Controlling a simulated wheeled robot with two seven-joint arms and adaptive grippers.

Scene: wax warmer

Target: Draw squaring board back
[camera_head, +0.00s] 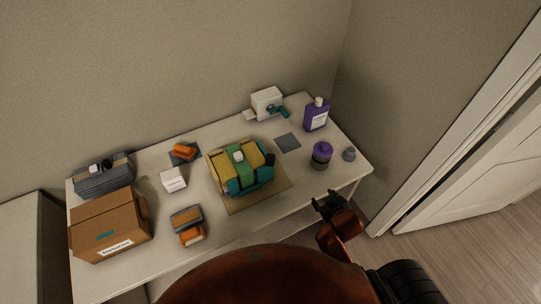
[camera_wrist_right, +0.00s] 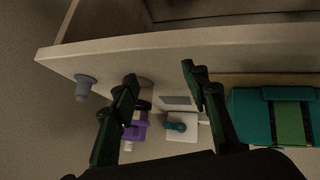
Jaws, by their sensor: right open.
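A flat tan board (camera_head: 266,202) lies on the table under a stack of yellow, green and teal packs (camera_head: 238,170); I take it as the squaring board, though the packs cover much of it. Its edge also shows in the right wrist view (camera_wrist_right: 262,79), beside the teal and green packs (camera_wrist_right: 280,118). My right gripper (camera_head: 328,204) is open and empty by the table's front edge, right of the board and apart from it. In the right wrist view its two fingers (camera_wrist_right: 160,76) are spread. My left gripper is not in view.
A purple-lidded jar (camera_head: 321,155), grey cone (camera_head: 348,154), purple bottle (camera_head: 316,115) and white device (camera_head: 266,102) stand on the right half. A dark pad (camera_head: 288,142) lies behind the board. A cardboard box (camera_head: 110,225) and orange-grey items (camera_head: 187,222) are left.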

